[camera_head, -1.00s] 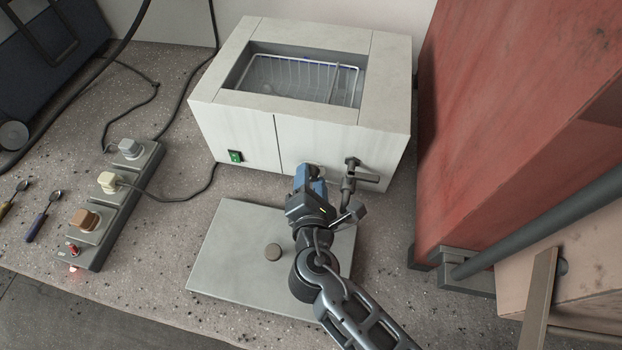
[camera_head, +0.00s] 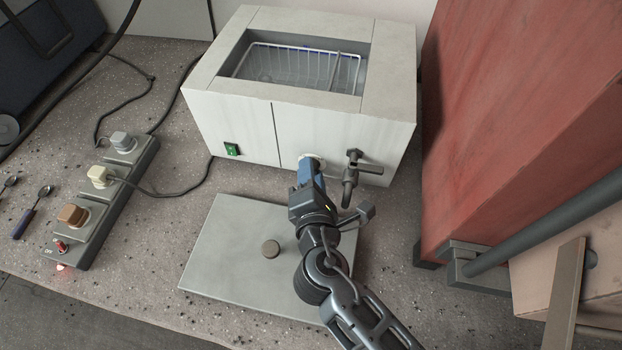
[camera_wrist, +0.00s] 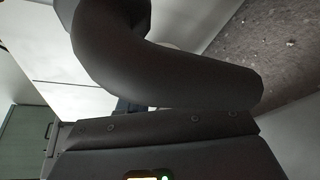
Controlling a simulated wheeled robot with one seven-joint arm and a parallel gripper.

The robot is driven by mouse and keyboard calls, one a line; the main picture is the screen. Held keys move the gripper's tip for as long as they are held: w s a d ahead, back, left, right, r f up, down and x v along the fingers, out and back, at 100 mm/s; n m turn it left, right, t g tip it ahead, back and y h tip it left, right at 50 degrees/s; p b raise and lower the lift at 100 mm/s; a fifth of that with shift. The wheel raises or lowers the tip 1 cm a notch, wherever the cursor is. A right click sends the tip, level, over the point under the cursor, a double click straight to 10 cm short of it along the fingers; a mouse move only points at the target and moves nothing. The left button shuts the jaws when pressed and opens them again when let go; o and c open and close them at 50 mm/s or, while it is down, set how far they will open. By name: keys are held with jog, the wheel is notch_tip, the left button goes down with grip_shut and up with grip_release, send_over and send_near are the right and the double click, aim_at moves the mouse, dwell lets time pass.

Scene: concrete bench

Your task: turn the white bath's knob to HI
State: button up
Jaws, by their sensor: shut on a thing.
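The white bath (camera_head: 225,118) stands at the back of the bench, with a wire rack in its open top. My gripper (camera_head: 311,166) reaches its front panel, right of the panel seam, and is shut on the knob. A pale rim of the knob's dial (camera_head: 316,158) shows just above the blue fingers. The rest of the knob, its pointer and any HI mark are hidden by my gripper. In the wrist view, a dark bent shape crosses the middle and hides the fingertips; part of the white bath (camera_wrist: 85,95) shows at left.
A dark tap (camera_head: 351,176) sticks out close to the right of my gripper. A grey plate with a round knob (camera_head: 225,250) lies below. A green switch (camera_head: 232,149) is on the bath's left front. A power strip (camera_head: 105,205) lies left; a red block (camera_head: 470,130) stands right.

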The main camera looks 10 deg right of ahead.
jog(key=m+b, duration=0.1)
jog(key=b, duration=0.1)
jog(key=m+b, duration=0.1)
jog(key=b, duration=0.1)
jog(key=shift+f+t+b, duration=0.35)
jog(key=shift+f+t, duration=0.05)
jog(key=shift+r+m+y+b, duration=0.1)
jog(key=shift+m+y+b, duration=0.3)
jog(key=shift+m, duration=0.1)
jog(key=shift+r, duration=0.1)
jog(key=o, duration=1.1)
jog(key=shift+c, duration=0.2)
jog(key=shift+s, duration=0.1)
jog(key=s, duration=0.5)
jog(key=s+r, duration=0.1)
jog(key=s, duration=0.1)
jog(key=shift+s+a+b, duration=0.15)
jog(key=shift+s+b, duration=0.2)
jog(key=shift+b, duration=0.05)
